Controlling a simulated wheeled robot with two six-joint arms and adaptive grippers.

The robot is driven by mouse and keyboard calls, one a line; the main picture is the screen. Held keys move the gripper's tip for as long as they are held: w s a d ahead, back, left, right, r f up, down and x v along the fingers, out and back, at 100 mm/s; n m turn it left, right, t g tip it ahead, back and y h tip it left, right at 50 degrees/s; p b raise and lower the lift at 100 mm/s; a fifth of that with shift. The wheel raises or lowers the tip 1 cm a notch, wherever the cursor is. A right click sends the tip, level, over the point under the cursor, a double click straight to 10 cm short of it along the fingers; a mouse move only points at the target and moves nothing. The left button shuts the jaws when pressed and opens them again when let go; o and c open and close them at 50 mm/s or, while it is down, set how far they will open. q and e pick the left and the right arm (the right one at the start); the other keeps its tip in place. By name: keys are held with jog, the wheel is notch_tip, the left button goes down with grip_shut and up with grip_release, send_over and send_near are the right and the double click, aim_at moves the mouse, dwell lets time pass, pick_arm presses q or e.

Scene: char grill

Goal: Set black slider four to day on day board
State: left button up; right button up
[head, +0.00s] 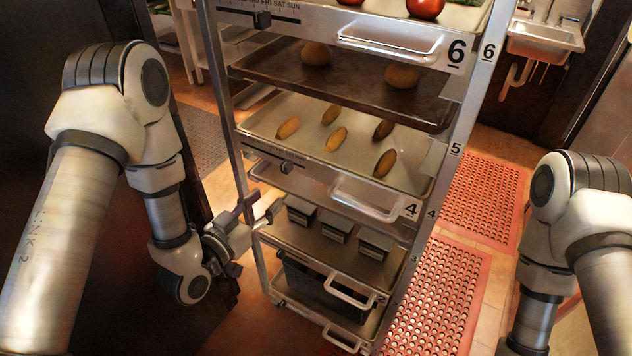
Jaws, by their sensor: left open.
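Black slider four (286,167) is a small dark block on the front rail of tray 4 (366,199), in the rack's middle. It sits on the right half of the day board (262,152), a pale strip with small day lettering. The lettering is too small to tell which day the slider marks. My left gripper (263,204) is open and empty, below and left of the slider, close to the rack's left front post. It is apart from the slider. My right gripper is out of the picture; only my right arm shows at the right edge.
Tray 4 holds several potatoes (337,137). Above it are a dark tray with round items (403,76) and tray 6 (400,40), with its own black slider (262,19). Below are metal tins (339,229). Red mats (482,200) lie right of the rack.

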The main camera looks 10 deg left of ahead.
aim_at(283, 169)
pick_arm(q)
jog(key=shift+t, duration=0.5)
jog(key=w, duration=0.2)
jog(key=w+d+r+p, duration=0.1)
jog(key=w, duration=0.2)
jog(key=w+d+r, duration=0.1)
jog(key=w, duration=0.2)
jog(key=shift+r+p, duration=0.1)
jog(key=shift+p, duration=0.25)
jog(key=shift+w+d, duration=0.15)
jog(key=shift+w, duration=0.15)
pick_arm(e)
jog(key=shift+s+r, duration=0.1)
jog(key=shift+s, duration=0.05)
pick_arm(q)
jog(key=shift+c, duration=0.4)
grip_shut()
